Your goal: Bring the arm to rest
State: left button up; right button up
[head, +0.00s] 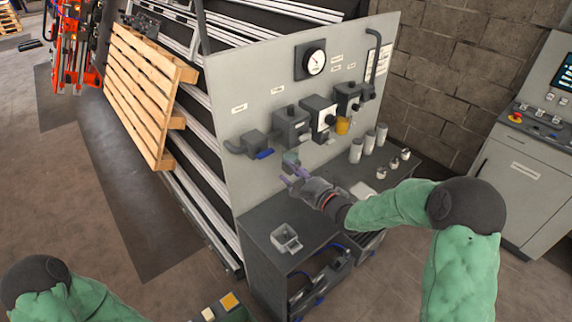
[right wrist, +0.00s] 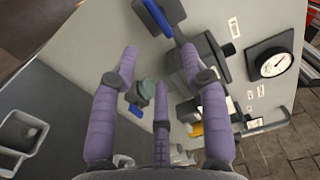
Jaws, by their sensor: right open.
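My right gripper (head: 289,177) is open in front of the grey upright panel (head: 243,92), above the dark bench. In the right wrist view its purple fingers (right wrist: 160,65) are spread. My right arm (head: 400,204) reaches in from the right, bent at the elbow. Of my left arm only a green and black part (head: 70,295) shows at the lower left; its gripper is out of view.
The panel carries a gauge (head: 315,62), dark valve bodies (head: 291,124), a blue lever (head: 264,154) and a yellow part (head: 343,126). The bench holds a grey open box (head: 286,238) and grey cylinders (head: 356,150). A wooden pallet (head: 140,85) leans left; a control cabinet (head: 520,180) stands right.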

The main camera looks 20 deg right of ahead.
jog(key=s+a+f+n+g+b, duration=0.1)
jog(key=s+a+f+g+b, duration=0.1)
jog(key=f, duration=0.8)
jog(key=s+a+f+n+g+h+b, duration=0.1)
jog(key=s+a+f+n+g, duration=0.1)
jog(key=f, duration=0.8)
jog(key=s+a+f+n+g+h+b, duration=0.1)
jog(key=s+a+f+g+b, duration=0.1)
jog(key=f, duration=0.8)
jog(key=shift+s+a+g+b, duration=0.3)
jog(key=shift+s+a+g, duration=0.4)
jog(key=shift+s, duration=0.25)
jog(key=s+a+f+n+g+b, duration=0.2)
jog(key=s+a+f+n+g, duration=0.2)
jog(key=s+f, duration=0.5)
jog(key=s+a+f+n+g+b, duration=0.2)
jog(key=s+f, duration=0.7)
jog(key=s, duration=0.5)
jog(key=a+n+g, duration=0.1)
jog(key=a+g, duration=0.1)
jog(key=g, duration=0.1)
jog(key=shift+s+a+f+n+b, duration=0.15)
jog(key=shift+s+f+n+b, duration=0.15)
jog(key=shift+f+n+b, duration=0.1)
